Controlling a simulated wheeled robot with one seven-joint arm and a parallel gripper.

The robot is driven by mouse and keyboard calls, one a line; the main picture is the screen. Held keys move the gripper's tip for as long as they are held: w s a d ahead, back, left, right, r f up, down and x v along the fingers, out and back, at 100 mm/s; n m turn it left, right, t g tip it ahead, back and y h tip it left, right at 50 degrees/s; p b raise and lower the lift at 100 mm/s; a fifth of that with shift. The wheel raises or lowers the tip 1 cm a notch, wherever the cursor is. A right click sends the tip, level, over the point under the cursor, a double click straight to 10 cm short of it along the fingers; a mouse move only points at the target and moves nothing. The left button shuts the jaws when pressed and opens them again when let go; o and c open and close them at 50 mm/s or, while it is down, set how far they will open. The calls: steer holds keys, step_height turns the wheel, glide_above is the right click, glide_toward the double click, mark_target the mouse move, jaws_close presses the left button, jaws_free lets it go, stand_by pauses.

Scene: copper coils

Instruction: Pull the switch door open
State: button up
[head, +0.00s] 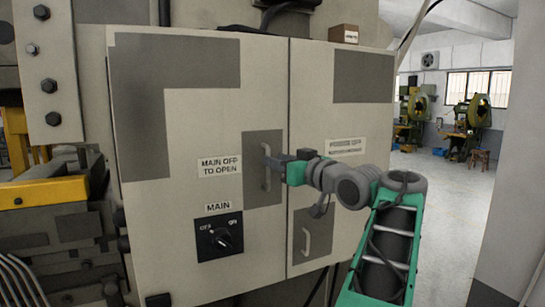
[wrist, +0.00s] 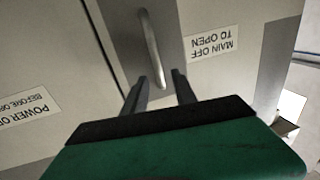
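The switch door is the left panel (head: 200,110) of a grey cabinet, with a "MAIN OFF TO OPEN" label (head: 220,166) and a black MAIN rotary switch (head: 220,237). It looks shut. Its upright metal handle (head: 267,172) is near its right edge, and the handle also shows in the wrist view (wrist: 151,45). My gripper (head: 272,158) is in front of this handle. In the wrist view my gripper (wrist: 160,80) has its two dark fingers apart, with one end of the handle appearing between them. I cannot tell whether they touch it.
The right door (head: 340,120) has its own handle (head: 306,242) low on its left side. A small brown box (head: 344,34) sits on top. Machinery with a yellow part (head: 45,191) stands at left. Open floor (head: 450,200) lies to the right.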

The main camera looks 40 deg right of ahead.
steer(key=w, duration=0.2)
steer(key=shift+w+d, duration=0.15)
steer(key=shift+w, duration=0.15)
steer(key=shift+c, duration=0.5)
jaws_close()
stand_by(0.7)
